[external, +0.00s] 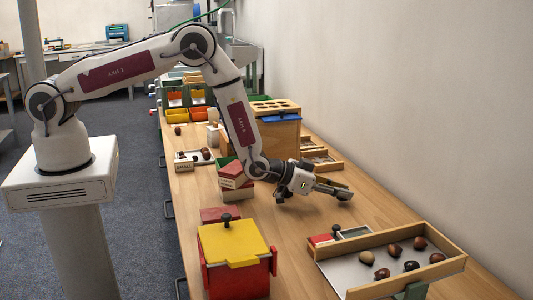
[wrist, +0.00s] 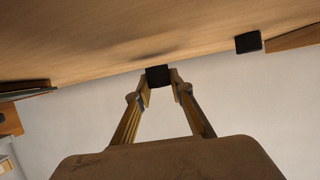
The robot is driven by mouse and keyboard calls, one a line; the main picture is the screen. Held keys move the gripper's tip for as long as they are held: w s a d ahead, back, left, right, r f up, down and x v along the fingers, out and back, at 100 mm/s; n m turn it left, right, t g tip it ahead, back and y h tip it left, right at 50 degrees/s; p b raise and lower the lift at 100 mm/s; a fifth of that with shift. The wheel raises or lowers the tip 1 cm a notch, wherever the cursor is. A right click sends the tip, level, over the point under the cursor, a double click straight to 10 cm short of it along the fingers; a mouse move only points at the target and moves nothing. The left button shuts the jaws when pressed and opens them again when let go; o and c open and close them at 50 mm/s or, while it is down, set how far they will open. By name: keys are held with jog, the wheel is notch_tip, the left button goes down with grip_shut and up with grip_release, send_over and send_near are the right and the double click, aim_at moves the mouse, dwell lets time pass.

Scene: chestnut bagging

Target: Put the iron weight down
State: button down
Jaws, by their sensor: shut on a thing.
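The iron weight shows in the wrist view as a small black block (wrist: 157,74) between the tips of my gripper (wrist: 160,84). The two fingers press on its sides. In the external view my gripper (external: 345,193) reaches out low over the wooden table, pointing toward the wall. The weight is too small or hidden to make out there. In the wrist view a soft shadow lies on the wood near the block; I cannot tell whether the block touches the table.
A second dark block (wrist: 248,42) lies near the table edge in the wrist view. A wooden-rimmed tray (external: 460,262) with several chestnuts is at the front right. A red box with a yellow lid (external: 236,244) stands in front. The table between is mostly clear.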

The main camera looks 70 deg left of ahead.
jog(key=shift+f, duration=0.7)
dwell(0.4)
jog(key=c, duration=1.8)
grip_release()
jog(key=shift+s+f, duration=0.1)
jog(key=shift+r, duration=0.7)
jog(key=shift+v, duration=5.9)
jog(key=shift+r, duration=0.15)
